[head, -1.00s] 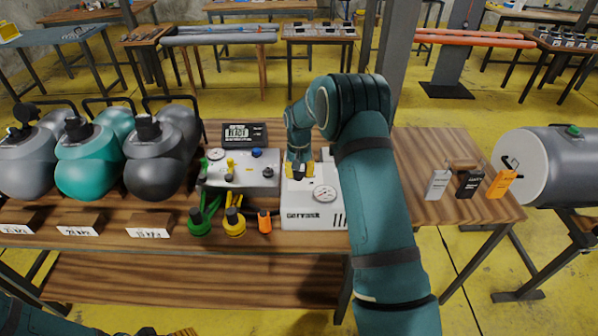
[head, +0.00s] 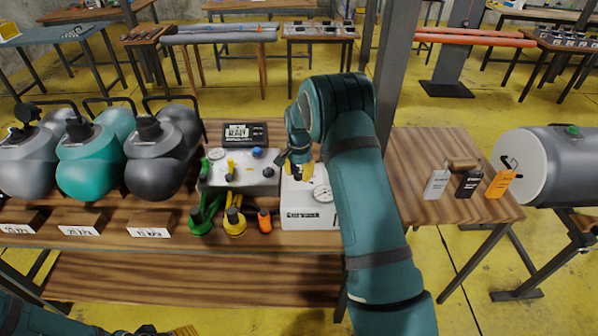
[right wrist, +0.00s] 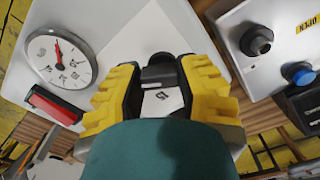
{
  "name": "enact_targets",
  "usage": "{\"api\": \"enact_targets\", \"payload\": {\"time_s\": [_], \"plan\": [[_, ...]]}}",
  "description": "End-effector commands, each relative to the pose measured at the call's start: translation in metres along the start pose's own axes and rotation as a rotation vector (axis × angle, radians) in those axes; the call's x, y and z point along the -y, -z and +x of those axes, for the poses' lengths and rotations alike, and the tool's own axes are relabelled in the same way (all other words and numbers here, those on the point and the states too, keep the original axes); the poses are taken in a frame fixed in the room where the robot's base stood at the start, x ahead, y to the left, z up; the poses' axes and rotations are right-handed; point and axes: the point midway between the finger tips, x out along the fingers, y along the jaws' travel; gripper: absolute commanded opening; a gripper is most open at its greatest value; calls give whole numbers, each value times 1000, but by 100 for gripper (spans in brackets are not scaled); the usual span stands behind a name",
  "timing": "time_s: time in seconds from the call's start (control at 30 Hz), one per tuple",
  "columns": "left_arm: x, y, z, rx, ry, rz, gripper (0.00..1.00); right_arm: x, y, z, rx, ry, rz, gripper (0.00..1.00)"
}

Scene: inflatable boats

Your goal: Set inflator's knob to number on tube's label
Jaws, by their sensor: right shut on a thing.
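The inflator (head: 305,213) is a white box with a round gauge (head: 322,194) on the bench. My right gripper (head: 298,169) is over its top and shut on the black knob (right wrist: 160,74). The yellow fingers flank the knob in the right wrist view, and a white patch with a dark mark shows between them. The knob's scale is mostly hidden. The gauge also shows in the right wrist view (right wrist: 58,61) with a red needle. Three grey and teal tubes (head: 88,165) stand at left with labels (head: 79,231) in front. My left gripper (head: 184,331) barely shows at the bottom edge.
A grey control box (head: 240,178) with knobs stands left of the inflator, with a small display (head: 245,134) behind it. Green, yellow and orange-tipped fittings (head: 235,222) lie in front. Several tags (head: 468,183) stand at right. A red switch (right wrist: 55,103) is beside the gauge.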

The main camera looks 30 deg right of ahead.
Motion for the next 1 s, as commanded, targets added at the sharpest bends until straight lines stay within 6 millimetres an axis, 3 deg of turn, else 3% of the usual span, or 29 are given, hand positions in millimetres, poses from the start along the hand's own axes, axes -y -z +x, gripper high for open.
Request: {"api": "enact_targets", "payload": {"time_s": [0.4,0.43,0.5,0.83,1.0], "plan": [[0,0,0,0,0,0,66,-1,-2,3,6,-5,7,0],[0,0,0,0,0,0,66,-1,-2,3,6,-5,7,44],[0,0,0,0,0,0,66,-1,-1,2,5,-4,6,67],[0,0,0,0,0,0,66,0,0,-1,1,-1,6,67],[0,0,0,0,0,0,66,0,0,-18,-1,2,6,67]]}}
